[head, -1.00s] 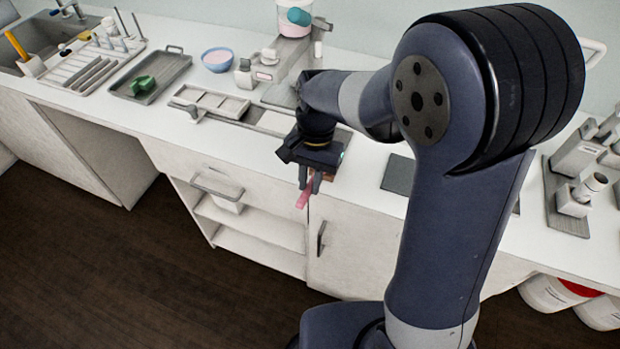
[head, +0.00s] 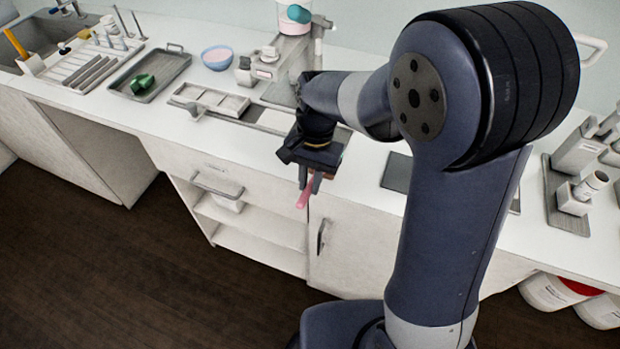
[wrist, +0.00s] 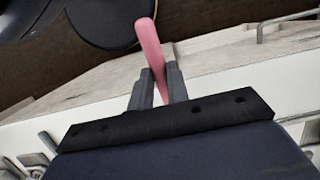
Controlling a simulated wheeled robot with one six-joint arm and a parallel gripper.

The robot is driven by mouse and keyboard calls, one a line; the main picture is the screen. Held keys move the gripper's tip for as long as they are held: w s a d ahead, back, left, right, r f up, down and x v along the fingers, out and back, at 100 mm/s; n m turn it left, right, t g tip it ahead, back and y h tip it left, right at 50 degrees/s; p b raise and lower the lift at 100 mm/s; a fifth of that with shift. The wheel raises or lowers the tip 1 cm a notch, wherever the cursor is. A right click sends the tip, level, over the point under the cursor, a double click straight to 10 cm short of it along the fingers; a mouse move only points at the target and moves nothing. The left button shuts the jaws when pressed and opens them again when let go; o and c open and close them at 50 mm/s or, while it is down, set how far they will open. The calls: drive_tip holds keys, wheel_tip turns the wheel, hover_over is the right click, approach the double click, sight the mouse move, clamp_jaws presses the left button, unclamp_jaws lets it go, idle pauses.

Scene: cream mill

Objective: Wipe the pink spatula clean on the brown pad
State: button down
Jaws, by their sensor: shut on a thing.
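My gripper (head: 310,180) is over the front edge of the white counter, pointing down. It is shut on the pink spatula (head: 303,196), whose pink end sticks out past the fingers toward the front. In the wrist view the pink spatula (wrist: 150,50) stands out between the two grey fingers (wrist: 158,88), slightly tilted. The rest of the spatula is hidden by the gripper. A small piece of brown (head: 328,177), likely the brown pad, shows beside the fingers at the counter's edge. Most of it is hidden behind my gripper, so I cannot tell whether the spatula touches it.
On the counter (head: 240,150) stand a grey tray with a green object (head: 144,83), a pink-filled bowl (head: 217,57), a compartment tray (head: 210,100) and a mill with a cup (head: 293,18). A dark flat mat (head: 397,172) lies right of my gripper.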

drive_tip(key=shift+s, duration=0.1)
idle(0.3)
drive_tip(key=shift+s+a, duration=0.3)
drive_tip(key=shift+s, duration=0.35)
drive_tip(key=shift+w+d+p, duration=0.3)
drive_tip(key=shift+w+p, duration=0.1)
drive_tip(key=shift+w, duration=0.35)
drive_tip(key=shift+s+a, duration=0.3)
drive_tip(key=shift+s, duration=0.45)
drive_tip(key=shift+w+d, duration=0.3)
drive_tip(key=shift+w, duration=0.45)
drive_tip(key=shift+s+a, duration=0.3)
drive_tip(key=shift+s, duration=0.45)
drive_tip(key=shift+w+d+p, duration=0.3)
drive_tip(key=shift+w+p, duration=0.1)
drive_tip(key=shift+w, duration=0.4)
